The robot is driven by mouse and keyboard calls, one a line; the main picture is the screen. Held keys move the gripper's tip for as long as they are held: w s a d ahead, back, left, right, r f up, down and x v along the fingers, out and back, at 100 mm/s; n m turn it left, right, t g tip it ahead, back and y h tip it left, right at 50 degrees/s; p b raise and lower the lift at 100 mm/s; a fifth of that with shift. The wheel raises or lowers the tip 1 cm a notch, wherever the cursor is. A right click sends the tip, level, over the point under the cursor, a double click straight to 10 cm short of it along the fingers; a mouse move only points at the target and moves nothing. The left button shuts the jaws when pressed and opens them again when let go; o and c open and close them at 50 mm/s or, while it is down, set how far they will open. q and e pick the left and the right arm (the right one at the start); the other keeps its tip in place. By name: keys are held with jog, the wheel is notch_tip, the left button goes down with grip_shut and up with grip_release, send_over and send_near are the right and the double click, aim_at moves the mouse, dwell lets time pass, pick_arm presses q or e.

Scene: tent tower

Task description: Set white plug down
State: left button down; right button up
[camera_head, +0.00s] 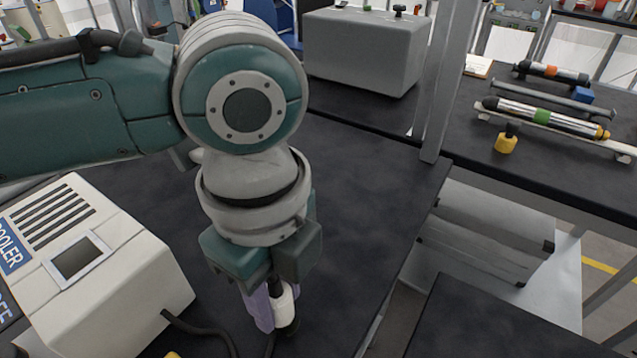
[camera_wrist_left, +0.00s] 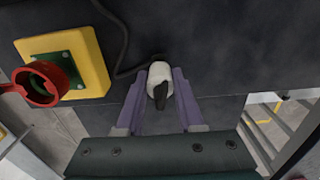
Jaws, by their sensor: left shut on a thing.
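The white plug (camera_head: 286,302) has a dark end and sits between the purple fingers of my left gripper (camera_head: 272,308) in the head view, low over the dark tabletop (camera_head: 350,200). The left wrist view shows the white plug (camera_wrist_left: 160,76) with one finger on each side, shut on it. A black cable runs from near the plug. I cannot tell whether the plug touches the tabletop. My right gripper is not in view.
A white cooler box (camera_head: 135,285) stands left of the gripper, with a black cable (camera_head: 205,332) at its base. The left wrist view shows a yellow box (camera_wrist_left: 88,60) with a red ring (camera_wrist_left: 62,88). A grey case (camera_head: 365,55) stands behind. The tabletop right of the gripper is clear up to its edge.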

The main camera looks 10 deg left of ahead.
pick_arm(q)
jog(key=shift+f, duration=0.2)
jog(key=c, duration=0.5)
grip_release()
jog(key=shift+c, duration=0.2)
notch_tip(320, 180, up, 12)
jog(key=shift+r+p, duration=0.15)
jog(key=shift+p, duration=0.8)
